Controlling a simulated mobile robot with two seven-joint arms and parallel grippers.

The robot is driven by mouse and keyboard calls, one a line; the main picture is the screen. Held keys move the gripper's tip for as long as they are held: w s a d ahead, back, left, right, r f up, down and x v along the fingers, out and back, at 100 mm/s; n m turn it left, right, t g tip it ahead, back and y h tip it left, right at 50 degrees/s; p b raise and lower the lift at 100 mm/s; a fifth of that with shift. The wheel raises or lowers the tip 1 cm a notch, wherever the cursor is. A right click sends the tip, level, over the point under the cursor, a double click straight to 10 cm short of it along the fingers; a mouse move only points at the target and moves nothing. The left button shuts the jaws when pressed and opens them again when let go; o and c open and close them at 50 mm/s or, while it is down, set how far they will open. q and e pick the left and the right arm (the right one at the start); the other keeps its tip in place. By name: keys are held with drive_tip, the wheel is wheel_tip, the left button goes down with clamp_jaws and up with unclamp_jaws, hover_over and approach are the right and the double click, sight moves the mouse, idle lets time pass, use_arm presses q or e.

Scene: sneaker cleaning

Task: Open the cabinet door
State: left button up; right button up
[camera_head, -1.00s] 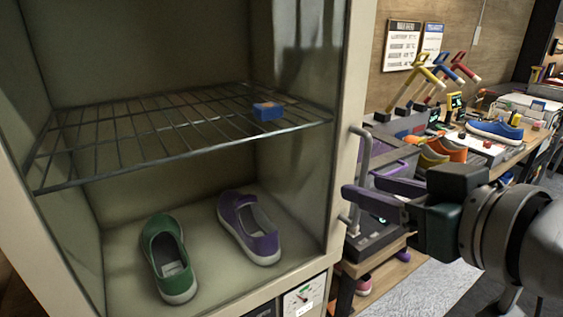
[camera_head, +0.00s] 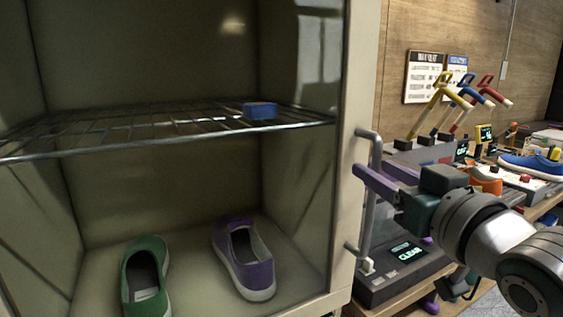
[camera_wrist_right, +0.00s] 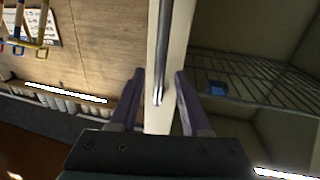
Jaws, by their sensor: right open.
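The cabinet door has a pale frame (camera_head: 353,110) and a metal bar handle (camera_head: 374,206) upright on its right side. The door appears shut, with reflections across its clear front. My right gripper (camera_head: 376,178) is open at the upper part of the handle, its purple fingers pointing left toward the door frame. In the right wrist view, the handle (camera_wrist_right: 161,60) runs between the spread fingers of the right gripper (camera_wrist_right: 158,90); I cannot tell whether either finger touches it. My left gripper is out of view.
Inside are a wire shelf (camera_head: 140,140) with a blue box (camera_head: 260,111), a green shoe (camera_head: 145,272) and a purple shoe (camera_head: 255,275). Right of the cabinet, a workbench holds a device with a display (camera_head: 407,252), colored lever handles (camera_head: 440,95) and a blue sneaker (camera_head: 530,165).

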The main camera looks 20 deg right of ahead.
drive_tip(key=shift+w+d, duration=0.15)
drive_tip(key=shift+w, duration=0.75)
drive_tip(key=shift+c, duration=0.2)
clamp_jaws()
idle(0.7)
